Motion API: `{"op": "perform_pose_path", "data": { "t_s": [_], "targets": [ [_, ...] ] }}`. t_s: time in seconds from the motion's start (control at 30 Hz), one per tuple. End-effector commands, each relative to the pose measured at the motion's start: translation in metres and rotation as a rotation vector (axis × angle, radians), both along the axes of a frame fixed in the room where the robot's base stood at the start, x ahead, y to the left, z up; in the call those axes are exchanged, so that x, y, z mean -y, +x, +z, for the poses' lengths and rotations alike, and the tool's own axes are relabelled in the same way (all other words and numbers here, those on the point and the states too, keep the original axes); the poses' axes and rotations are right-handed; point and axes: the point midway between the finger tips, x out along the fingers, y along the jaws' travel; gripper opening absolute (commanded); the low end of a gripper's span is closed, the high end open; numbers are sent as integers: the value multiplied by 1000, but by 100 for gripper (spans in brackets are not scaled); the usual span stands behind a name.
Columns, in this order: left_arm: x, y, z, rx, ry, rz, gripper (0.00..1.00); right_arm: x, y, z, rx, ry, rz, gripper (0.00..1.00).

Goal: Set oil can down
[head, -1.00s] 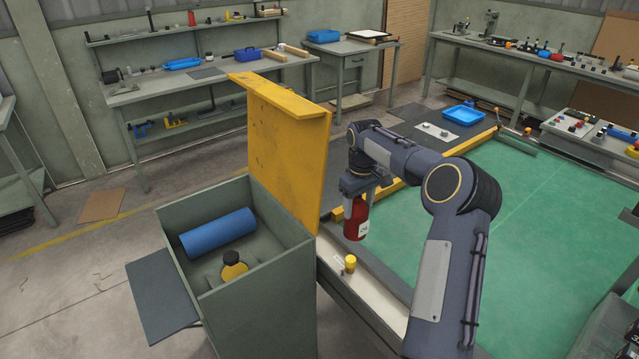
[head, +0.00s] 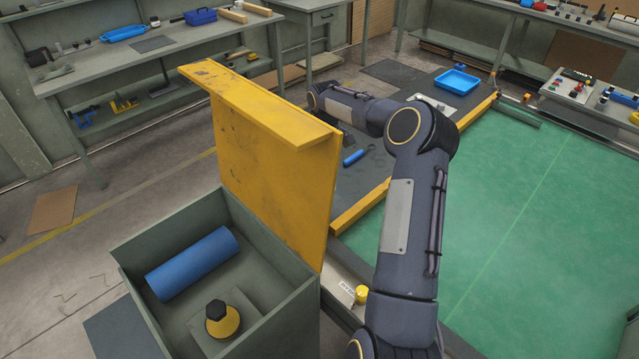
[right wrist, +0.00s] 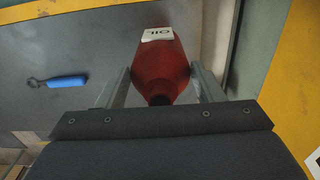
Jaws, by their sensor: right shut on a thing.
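The red oil can (right wrist: 160,65) with a white OIL label shows in the right wrist view. My right gripper (right wrist: 163,85) is shut on it, with a finger on each side of its body. In the head view, the can and my right gripper's fingers are hidden behind the raised yellow lid. Below the can in the wrist view is a dark grey surface (right wrist: 75,110); I cannot tell whether the can touches it. My left gripper is in neither view.
A blue-handled tool (head: 353,158) lies on the dark surface, bordered by a yellow edge (head: 362,205). A small yellow-topped item (head: 362,294) is near the box.

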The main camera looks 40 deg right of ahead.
Motion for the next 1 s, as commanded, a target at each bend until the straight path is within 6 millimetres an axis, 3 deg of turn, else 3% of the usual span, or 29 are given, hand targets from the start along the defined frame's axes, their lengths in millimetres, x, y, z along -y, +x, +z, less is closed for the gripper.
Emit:
{"op": "perform_pose_path", "data": {
  "t_s": [0.5, 0.87, 0.9, 1.0],
  "targets": [
    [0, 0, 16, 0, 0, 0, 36, 0, 0, -60, 1, 1, 0, 14],
    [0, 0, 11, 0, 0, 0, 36, 0, 1, -68, 3, -1, 0, 14],
    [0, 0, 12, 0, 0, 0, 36, 0, 0, -68, 2, -1, 0, 64],
    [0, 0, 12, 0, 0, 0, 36, 0, 0, -67, 2, 0, 0, 77]
  ]
}}
